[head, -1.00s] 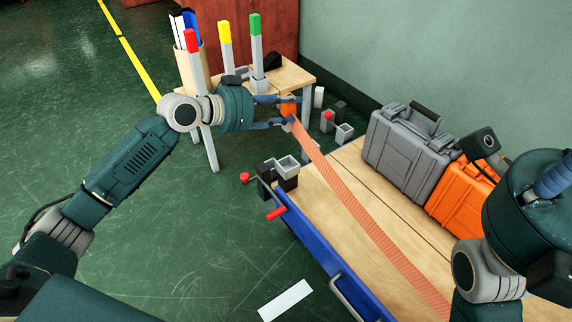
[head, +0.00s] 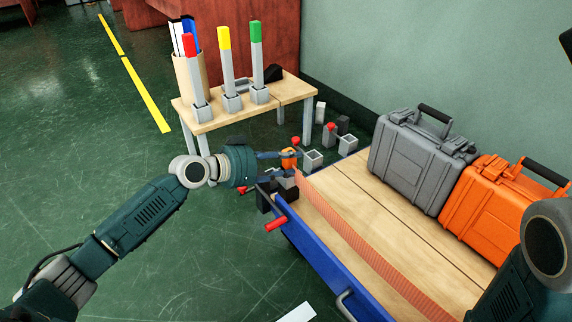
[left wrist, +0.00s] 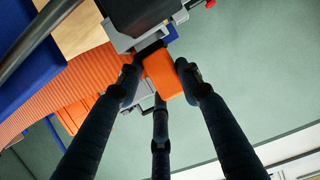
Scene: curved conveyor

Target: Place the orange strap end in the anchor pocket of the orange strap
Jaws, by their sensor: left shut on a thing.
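My left gripper (head: 287,160) is shut on the orange strap end (head: 289,159) above the cart's far left corner. In the left wrist view, the fingers (left wrist: 160,85) pinch the orange end block (left wrist: 163,77). The orange strap (head: 355,237) runs from there along the cart top towards the lower right; it also shows in the wrist view (left wrist: 62,88). Dark anchor blocks (head: 283,192) sit at the cart corner just below the gripper, partly hidden. In the wrist view, a dark block with grey parts (left wrist: 135,14) is close to the strap end; I cannot tell whether they touch. My right gripper is not in view.
A grey case (head: 415,165) and an orange case (head: 500,205) stand on the wooden cart top (head: 365,190). Red-handled levers (head: 276,224) stick out at the blue cart edge. A small table (head: 200,116) stands behind.

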